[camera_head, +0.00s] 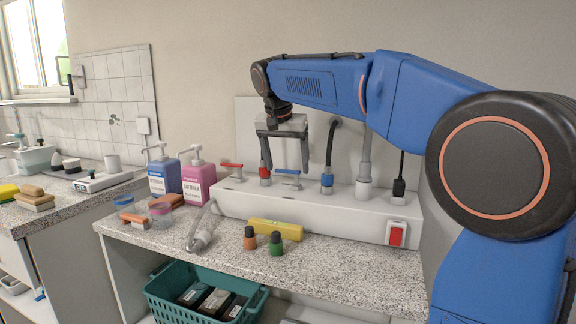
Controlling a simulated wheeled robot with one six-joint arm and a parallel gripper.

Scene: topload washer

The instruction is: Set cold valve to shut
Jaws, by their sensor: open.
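The cold valve, with a blue lever (289,171), stands on top of the white box (310,207) against the wall. Its lever lies roughly sideways in the picture, along the box. My gripper (285,163) points down above the blue lever, with its fingers apart to the left and right of it. The jaws look empty. I cannot tell whether a finger touches the lever. A red-lever valve (231,166) stands to the left on the same box.
A red-collared fitting (265,173) stands close to the left finger, and a blue-collared hose (327,183) rises to the right. A grey hose (365,165) and a red switch (396,234) are farther right. Bottles (198,182) stand left; a yellow level (275,229) lies in front.

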